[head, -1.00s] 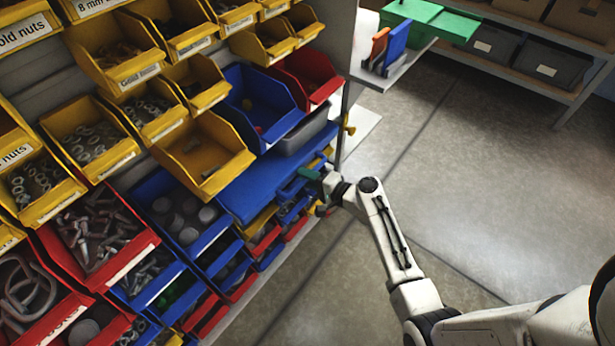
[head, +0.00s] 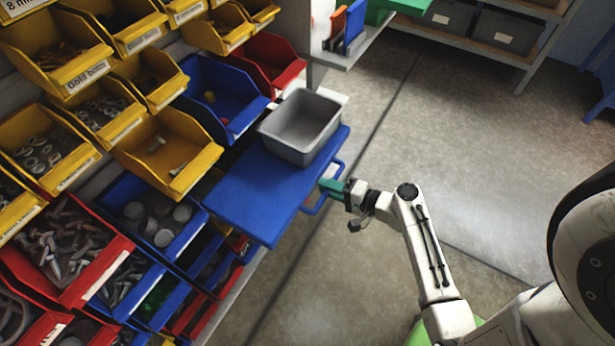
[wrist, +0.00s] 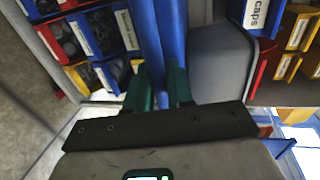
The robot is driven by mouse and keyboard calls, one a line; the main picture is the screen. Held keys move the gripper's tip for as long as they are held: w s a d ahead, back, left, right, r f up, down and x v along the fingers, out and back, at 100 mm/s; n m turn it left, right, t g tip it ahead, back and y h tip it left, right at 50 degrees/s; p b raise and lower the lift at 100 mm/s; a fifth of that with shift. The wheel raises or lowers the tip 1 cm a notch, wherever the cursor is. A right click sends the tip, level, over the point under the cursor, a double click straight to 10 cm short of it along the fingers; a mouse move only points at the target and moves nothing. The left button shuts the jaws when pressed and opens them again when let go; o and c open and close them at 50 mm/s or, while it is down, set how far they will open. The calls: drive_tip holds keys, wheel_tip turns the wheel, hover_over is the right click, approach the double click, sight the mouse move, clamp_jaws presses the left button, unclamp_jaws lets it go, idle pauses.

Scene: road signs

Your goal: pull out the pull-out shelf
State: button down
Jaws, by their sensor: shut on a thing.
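The pull-out shelf (head: 255,192) is a flat blue board that sticks out from the bin rack in the head view. A blue loop handle (head: 314,207) runs along its front edge. A grey open bin (head: 302,127) stands on the shelf's far right part and looks empty.
Yellow bins (head: 168,150), blue bins (head: 222,97) and red bins (head: 272,62) fill the rack around the shelf. A side ledge (head: 340,52) holds blue and orange things. The floor (head: 480,150) to the right is clear.

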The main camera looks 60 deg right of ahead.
drive_tip(key=shift+f+v, duration=0.2)
drive_tip(key=shift+v, duration=0.75)
drive_tip(key=shift+f+v, duration=0.2)
drive_tip(key=shift+v, duration=0.7)
drive_tip(key=shift+f+v, duration=0.2)
drive_tip(key=shift+v, duration=0.75)
drive_tip(key=shift+s, duration=0.1)
drive_tip(key=c, duration=1.2)
unclamp_jaws()
drive_tip(key=v, duration=1)
drive_tip(key=shift+s, duration=0.4)
